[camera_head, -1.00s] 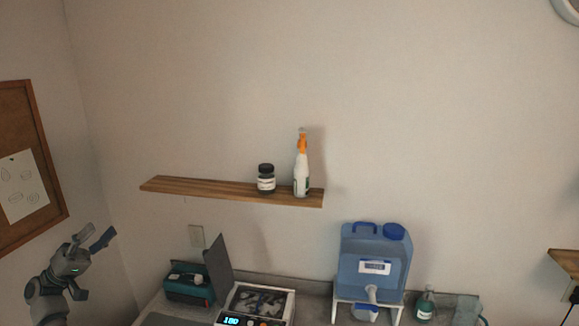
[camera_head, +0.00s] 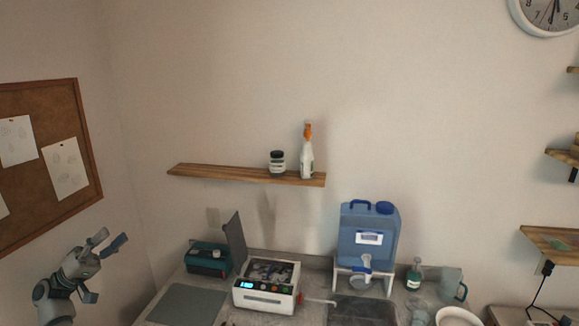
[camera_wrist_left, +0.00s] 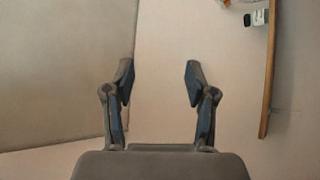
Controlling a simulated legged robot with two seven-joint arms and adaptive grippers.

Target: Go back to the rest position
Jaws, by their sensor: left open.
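My left gripper (camera_head: 108,243) is at the lower left in the head view, raised in front of the wall and below the cork board. Its two fingers are spread apart with nothing between them. In the left wrist view the same gripper (camera_wrist_left: 159,82) shows both fingers wide apart, with only bare wall beyond. My right gripper is in neither view.
A wooden shelf (camera_head: 225,177) holds a dark jar (camera_head: 277,163) and an orange-topped bottle (camera_head: 307,158). Below, a counter bears a white machine (camera_head: 266,288), a teal box (camera_head: 208,260), a blue water container (camera_head: 369,238) and a green bottle (camera_head: 413,277). A cork board (camera_head: 85,130) hangs left.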

